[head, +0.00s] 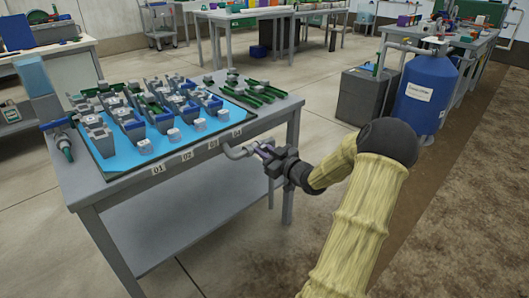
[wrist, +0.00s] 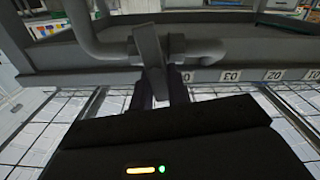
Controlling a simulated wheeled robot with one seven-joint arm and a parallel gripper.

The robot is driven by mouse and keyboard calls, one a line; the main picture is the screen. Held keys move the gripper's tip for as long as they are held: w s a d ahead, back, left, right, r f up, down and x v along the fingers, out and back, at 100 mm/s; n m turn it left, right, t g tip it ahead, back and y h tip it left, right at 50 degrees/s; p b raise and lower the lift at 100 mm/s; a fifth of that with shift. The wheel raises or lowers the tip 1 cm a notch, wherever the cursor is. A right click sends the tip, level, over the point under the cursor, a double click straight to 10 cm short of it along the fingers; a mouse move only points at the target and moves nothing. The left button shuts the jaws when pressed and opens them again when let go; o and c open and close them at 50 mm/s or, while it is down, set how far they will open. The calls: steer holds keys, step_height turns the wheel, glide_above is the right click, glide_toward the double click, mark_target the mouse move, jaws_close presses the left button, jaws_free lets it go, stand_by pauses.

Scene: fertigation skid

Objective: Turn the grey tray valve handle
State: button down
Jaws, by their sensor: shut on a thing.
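The grey tray valve handle (wrist: 150,46) is a flat lever on a grey pipe (wrist: 95,42) along the table's front edge. In the wrist view it stands between the tips of my gripper (wrist: 162,88), which is shut on it. In the head view, my gripper (head: 265,149) reaches the bent grey pipe (head: 236,152) at the table's right front corner. The handle is mostly hidden there by my gripper.
The grey table (head: 82,192) bears a blue tray (head: 118,165) with several small grey, blue and green fittings. Number labels run along its front edge. A blue tank (head: 427,85) and a dark grey box (head: 362,97) stand behind, to the right. Floor is open around my arm.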

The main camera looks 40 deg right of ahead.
steer(key=n, duration=0.1)
steer(key=n+b, duration=0.2)
steer(key=shift+a+f, duration=0.3)
steer(key=shift+a, duration=0.05)
steer(key=n+b, duration=0.3)
steer(key=f+n+b, duration=0.1)
steer(key=n+b, duration=0.2)
steer(key=a+n+b, duration=0.1)
steer(key=n+b, duration=0.2)
steer(key=shift+f, duration=0.2)
steer(key=n+b, duration=0.3)
steer(key=shift+s, duration=0.1)
steer(key=c, duration=1.4)
jaws_free()
steer(key=shift+o, duration=0.2)
